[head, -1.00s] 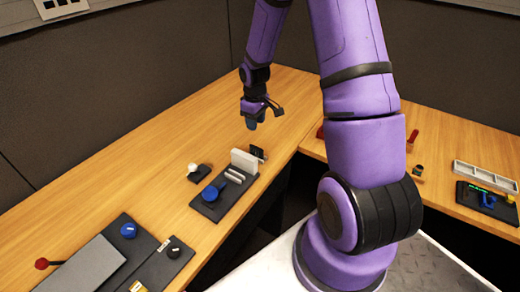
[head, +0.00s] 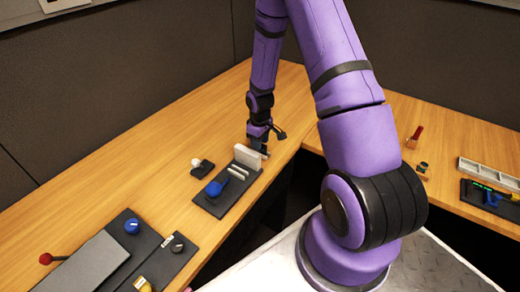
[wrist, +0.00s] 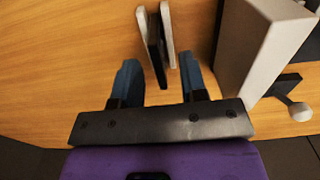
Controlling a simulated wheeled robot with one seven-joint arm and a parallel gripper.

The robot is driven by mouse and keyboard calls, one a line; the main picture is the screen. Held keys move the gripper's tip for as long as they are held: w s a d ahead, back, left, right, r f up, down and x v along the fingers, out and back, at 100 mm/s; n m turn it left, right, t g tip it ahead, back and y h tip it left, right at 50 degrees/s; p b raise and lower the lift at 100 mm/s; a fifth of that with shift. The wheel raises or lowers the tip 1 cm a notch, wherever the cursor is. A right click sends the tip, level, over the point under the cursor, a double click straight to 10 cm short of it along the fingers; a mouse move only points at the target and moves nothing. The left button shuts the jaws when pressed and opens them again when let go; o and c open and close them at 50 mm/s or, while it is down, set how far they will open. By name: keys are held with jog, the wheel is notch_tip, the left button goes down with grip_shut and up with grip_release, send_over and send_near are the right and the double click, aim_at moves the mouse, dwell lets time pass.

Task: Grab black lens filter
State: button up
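The black lens filter (wrist: 153,47) shows edge-on in the wrist view as a thin dark plate. It stands between two pale upright strips (wrist: 168,35) on the wooden table. My gripper (wrist: 163,78) is open, with one blue finger on each side of the filter's line. The filter's near end reaches into the gap, and neither finger visibly touches it. In the head view my gripper (head: 259,142) is low at the far end of the black panel, and it mostly hides the filter there.
A tall white block (wrist: 255,45) stands close to the right finger. The black panel (head: 213,205) carries a blue knob (head: 214,188). A small black base with a white ball (head: 197,162) sits beside it. Bare wood (head: 140,165) lies to the left.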

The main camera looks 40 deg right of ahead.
jog(key=shift+f, duration=0.95)
grip_shut()
jog(key=shift+r, duration=0.2)
